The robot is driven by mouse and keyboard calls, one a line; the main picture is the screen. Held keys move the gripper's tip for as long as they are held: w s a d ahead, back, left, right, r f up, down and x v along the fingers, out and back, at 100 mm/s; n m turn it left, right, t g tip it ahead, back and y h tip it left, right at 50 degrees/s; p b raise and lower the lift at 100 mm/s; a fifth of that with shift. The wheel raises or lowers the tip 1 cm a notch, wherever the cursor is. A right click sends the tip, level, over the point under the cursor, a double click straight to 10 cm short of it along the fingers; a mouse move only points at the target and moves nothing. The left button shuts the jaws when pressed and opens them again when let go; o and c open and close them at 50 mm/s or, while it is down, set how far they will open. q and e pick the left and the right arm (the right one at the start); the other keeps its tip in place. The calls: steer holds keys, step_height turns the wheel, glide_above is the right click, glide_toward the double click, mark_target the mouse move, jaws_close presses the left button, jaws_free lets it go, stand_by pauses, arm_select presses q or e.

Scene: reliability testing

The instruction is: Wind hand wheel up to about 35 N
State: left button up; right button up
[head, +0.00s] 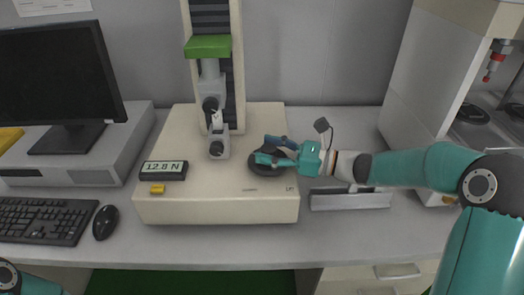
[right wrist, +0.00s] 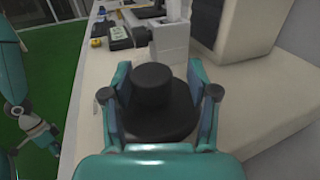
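The hand wheel (head: 262,171) is a black disc at the right of the beige tester's base, with a raised hub that shows in the right wrist view (right wrist: 152,85). My right gripper (head: 266,148) is at the wheel, its two fingers spread. In the right wrist view its fingers (right wrist: 160,98) stand on either side of the hub, with gaps to it; contact with the disc's edge is unclear. The force display (head: 164,169) reads 12.8 N. My left gripper (right wrist: 42,135) shows at the left of the right wrist view, away from the wheel; its finger opening is unclear.
The tester's column (head: 213,85) with a green crosshead (head: 208,46) and clamps stands behind the base. A keyboard (head: 42,220), mouse (head: 105,222) and monitor (head: 60,75) are at left. A metal bar-like piece (head: 350,200) lies right of the base. A white cabinet (head: 425,75) stands at right.

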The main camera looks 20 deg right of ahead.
steer(key=shift+s+a, duration=0.1)
steer(key=shift+a, duration=0.05)
steer(key=v, duration=1.2)
stand_by(0.4)
